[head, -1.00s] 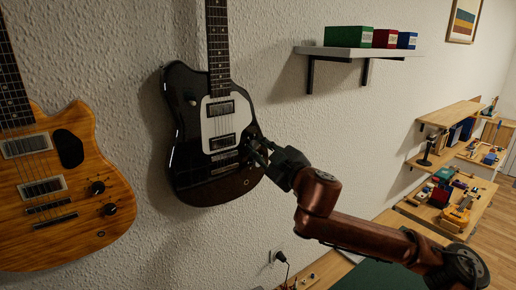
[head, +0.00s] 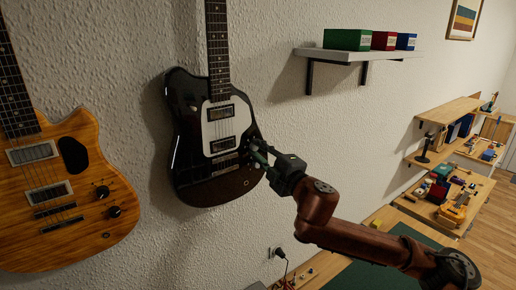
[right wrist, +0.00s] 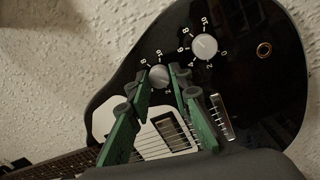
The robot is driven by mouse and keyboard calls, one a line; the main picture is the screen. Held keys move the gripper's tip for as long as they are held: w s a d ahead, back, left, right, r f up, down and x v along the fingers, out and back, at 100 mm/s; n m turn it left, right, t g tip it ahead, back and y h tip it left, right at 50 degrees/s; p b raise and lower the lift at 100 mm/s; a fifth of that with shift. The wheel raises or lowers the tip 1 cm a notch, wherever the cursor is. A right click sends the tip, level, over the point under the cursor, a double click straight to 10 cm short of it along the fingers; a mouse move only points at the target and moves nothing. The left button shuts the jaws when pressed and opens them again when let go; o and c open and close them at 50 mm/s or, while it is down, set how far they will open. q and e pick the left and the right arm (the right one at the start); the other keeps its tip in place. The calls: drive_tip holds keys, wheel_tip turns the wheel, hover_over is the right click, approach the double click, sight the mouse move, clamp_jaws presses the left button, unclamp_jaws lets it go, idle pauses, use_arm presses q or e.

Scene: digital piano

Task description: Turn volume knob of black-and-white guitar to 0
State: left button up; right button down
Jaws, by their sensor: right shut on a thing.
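The black-and-white guitar (head: 190,125) hangs upright on the wall, with a glossy black body and white pickguard. My right gripper (head: 257,152) is at the right edge of its body. In the right wrist view, the green fingers of my right gripper (right wrist: 160,73) are shut on a grey knob (right wrist: 158,77) near the pickguard, one finger on each side. A second grey knob (right wrist: 204,46) is apart from the fingers, with numbers around it. The held knob's dial is partly hidden by the fingers. My left gripper is not in view.
An orange wooden guitar (head: 85,185) hangs at the left. A white shelf (head: 355,53) with green, red and blue boxes is on the wall at upper right. Wooden workbenches (head: 470,210) stand at the far right. The wall between guitar and shelf is clear.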

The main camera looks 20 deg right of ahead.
drive_tip(key=shift+n, duration=0.5)
drive_tip(key=c, duration=1.7)
unclamp_jaws()
drive_tip(key=shift+c, duration=0.2)
drive_tip(key=shift+s, duration=0.1)
drive_tip(key=v, duration=1.2)
